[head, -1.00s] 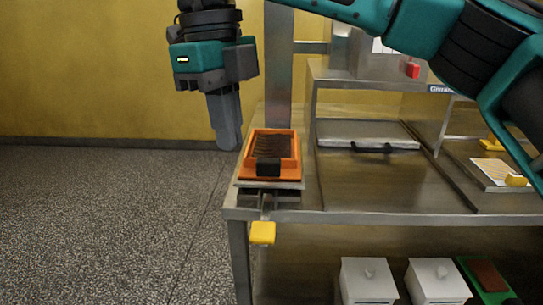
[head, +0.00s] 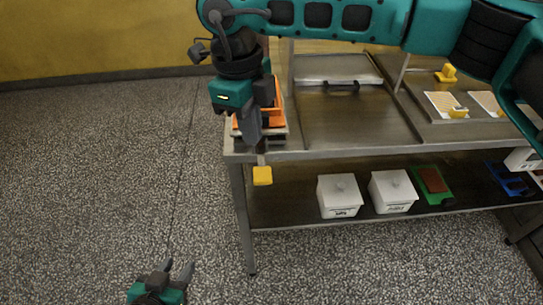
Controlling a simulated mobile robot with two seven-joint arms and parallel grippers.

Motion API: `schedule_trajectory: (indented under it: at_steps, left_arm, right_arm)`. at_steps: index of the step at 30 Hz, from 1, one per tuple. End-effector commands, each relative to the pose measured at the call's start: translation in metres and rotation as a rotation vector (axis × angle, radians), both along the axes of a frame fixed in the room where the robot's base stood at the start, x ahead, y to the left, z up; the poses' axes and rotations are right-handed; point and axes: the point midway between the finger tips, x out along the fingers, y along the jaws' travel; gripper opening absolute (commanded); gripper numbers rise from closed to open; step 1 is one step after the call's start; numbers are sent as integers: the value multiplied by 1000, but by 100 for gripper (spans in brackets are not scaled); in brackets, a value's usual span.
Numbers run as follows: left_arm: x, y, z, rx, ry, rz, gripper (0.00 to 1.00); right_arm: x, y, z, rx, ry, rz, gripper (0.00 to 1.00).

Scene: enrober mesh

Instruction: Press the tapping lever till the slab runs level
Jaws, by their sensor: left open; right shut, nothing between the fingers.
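The tapping lever ends in a yellow pad (head: 262,176) that sticks out below the front-left edge of the steel table. The orange mould (head: 278,112) sits on a small plate above it. My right gripper blocks most of the mould, and the slab in it cannot be made out. My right gripper (head: 253,141) is shut and empty. It points down in front of the mould, above the yellow pad in the picture and apart from it. My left gripper (head: 180,265) is open and empty, low at the bottom left over the floor.
The steel table (head: 350,118) carries a flat lidded panel with a black handle (head: 342,86) and patterned sheets with yellow pieces (head: 457,112) at right. White lidded boxes (head: 340,197) and a green tray (head: 431,185) stand on the lower shelf. The floor at left is clear.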

Motion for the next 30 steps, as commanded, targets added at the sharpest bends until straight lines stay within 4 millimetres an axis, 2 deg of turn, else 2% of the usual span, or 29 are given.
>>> schedule_trajectory:
  at_steps: [4,19,23,30]
  left_arm:
    - [-2,4,5,6,1,6,43]
    - [-4,2,-1,4,9,1,43]
    - [-5,1,-6,4,10,0,43]
    - [-5,1,-20,6,10,-2,43]
  right_arm:
    - [-3,2,-2,3,3,19,0]
    - [-3,2,-8,3,2,19,0]
    - [-3,1,-17,2,2,18,0]
    - [-5,-2,-47,2,4,18,0]
